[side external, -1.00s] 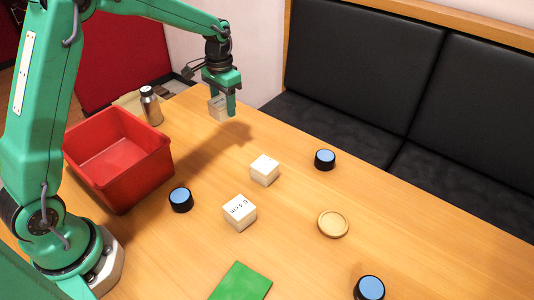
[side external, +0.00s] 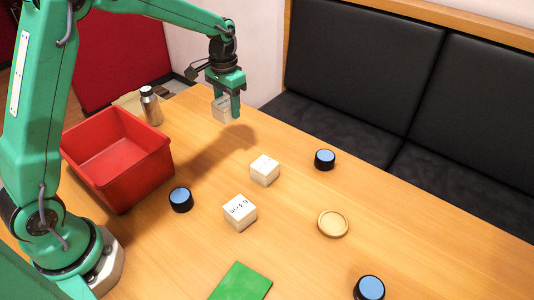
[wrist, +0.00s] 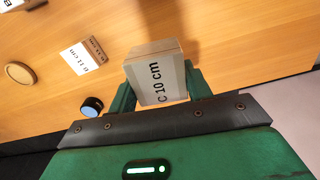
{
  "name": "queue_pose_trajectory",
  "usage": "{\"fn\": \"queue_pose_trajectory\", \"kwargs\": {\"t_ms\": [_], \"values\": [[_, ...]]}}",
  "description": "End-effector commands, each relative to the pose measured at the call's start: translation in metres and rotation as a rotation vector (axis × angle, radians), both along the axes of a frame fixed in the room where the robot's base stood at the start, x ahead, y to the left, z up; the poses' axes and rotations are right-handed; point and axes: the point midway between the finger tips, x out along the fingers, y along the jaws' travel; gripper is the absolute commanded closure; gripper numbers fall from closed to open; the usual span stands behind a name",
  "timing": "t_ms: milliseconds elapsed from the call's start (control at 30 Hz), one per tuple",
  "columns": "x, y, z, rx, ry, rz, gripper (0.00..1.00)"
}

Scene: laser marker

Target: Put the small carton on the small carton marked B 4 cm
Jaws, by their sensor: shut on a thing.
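My gripper (side external: 229,108) is shut on a small white carton (side external: 221,109) and holds it above the far part of the table. In the wrist view the held carton (wrist: 160,80) reads "C 10 cm" and sits between the green fingers. A white carton (side external: 240,213) stands on the table nearer the camera; its label starts with B, the number is hard to read. In the wrist view only a corner of this B carton (wrist: 11,4) shows. Another white carton (side external: 264,171) stands behind it; its print (wrist: 82,57) seems to end in "11 cm". The tops of both standing cartons are bare.
A red bin (side external: 118,158) and a metal bottle (side external: 151,106) stand left. Black pots with blue tops (side external: 181,200) (side external: 325,160) (side external: 369,288), a round wooden dish (side external: 333,224) and a green sheet (side external: 241,282) surround the cartons. A black bench (side external: 360,70) lines the far edge.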

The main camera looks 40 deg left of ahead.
Motion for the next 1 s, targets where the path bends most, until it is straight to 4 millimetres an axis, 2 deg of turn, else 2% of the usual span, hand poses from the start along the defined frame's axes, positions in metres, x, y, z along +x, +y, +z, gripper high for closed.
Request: {"fn": "queue_pose_trajectory", "kwargs": {"t_ms": [167, 367, 500, 700, 1000], "values": [[-0.012, -0.034, 0.008, 0.0, -0.001, 0.002, 0.74], [-0.038, -0.088, 0.019, 0.0, -0.001, 0.014, 0.74], [-0.064, -0.125, 0.027, 0.0, -0.001, 0.025, 0.74], [-0.105, -0.171, 0.036, -0.001, -0.001, 0.042, 0.74], [-0.176, -0.222, 0.045, -0.001, -0.001, 0.066, 0.74]]}}
